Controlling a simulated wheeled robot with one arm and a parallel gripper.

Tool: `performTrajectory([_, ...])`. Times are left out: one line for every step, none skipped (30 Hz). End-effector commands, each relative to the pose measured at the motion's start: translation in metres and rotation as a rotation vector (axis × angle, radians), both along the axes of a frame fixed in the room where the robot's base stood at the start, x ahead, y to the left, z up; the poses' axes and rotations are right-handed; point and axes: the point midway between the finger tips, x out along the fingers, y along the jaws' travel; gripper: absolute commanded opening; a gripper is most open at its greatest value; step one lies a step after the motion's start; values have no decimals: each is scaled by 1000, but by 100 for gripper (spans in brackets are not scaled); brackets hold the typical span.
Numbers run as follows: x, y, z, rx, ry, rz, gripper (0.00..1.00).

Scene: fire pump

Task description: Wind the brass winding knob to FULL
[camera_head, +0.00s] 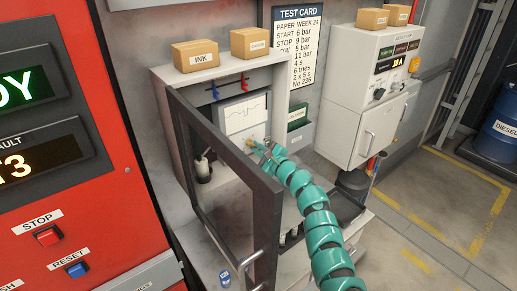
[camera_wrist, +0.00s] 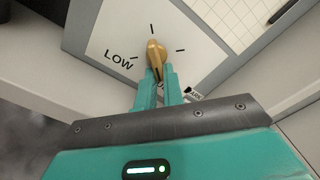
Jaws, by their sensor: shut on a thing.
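The brass winding knob (camera_wrist: 154,50) sits on a pale plate with tick marks and the word LOW (camera_wrist: 118,60) to its left. It also shows small in the head view (camera_head: 250,143), below the chart paper inside the open recorder cabinet (camera_head: 167,95). My gripper (camera_wrist: 157,78) is shut on the knob, with its teal fingers on either side of the knob's lower end. In the head view my gripper (camera_head: 258,148) reaches into the cabinet from the right. The knob points up, between two ticks. No FULL mark is visible; my gripper hides part of the plate.
The cabinet's framed door (camera_head: 268,205) stands open, close to the left of my arm. Boxes marked INK (camera_head: 195,56) and another box (camera_head: 250,42) sit on top. A red panel (camera_head: 85,130) is at left. Open floor (camera_head: 420,215) lies at right.

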Motion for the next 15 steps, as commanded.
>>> performTrajectory([-1, 4, 0, 1, 1, 7, 0])
performTrajectory([-1, 4, 0, 1, 1, 7, 0])
performTrajectory([-1, 4, 0, 1, 1, 7, 0])
performTrajectory([-1, 4, 0, 1, 1, 7, 0])
performTrajectory([-1, 4, 0, 1, 1, 7, 0])
performTrajectory([-1, 4, 0, 0, 0, 6, 11])
performTrajectory([-1, 4, 0, 0, 0, 6, 17])
performTrajectory([-1, 4, 0, 0, 0, 6, 23])
performTrajectory([-1, 3, 1, 0, 0, 5, 31])
performTrajectory([-1, 3, 1, 1, -1, 4, 31])
performTrajectory([-1, 3, 1, 0, -1, 4, 31])
performTrajectory([0, 2, 1, 0, -2, 4, 31])
performTrajectory([0, 2, 1, 0, -2, 3, 31])
performTrajectory([0, 2, 1, 0, -2, 3, 31])
performTrajectory([0, 1, 1, 0, -2, 2, 31])
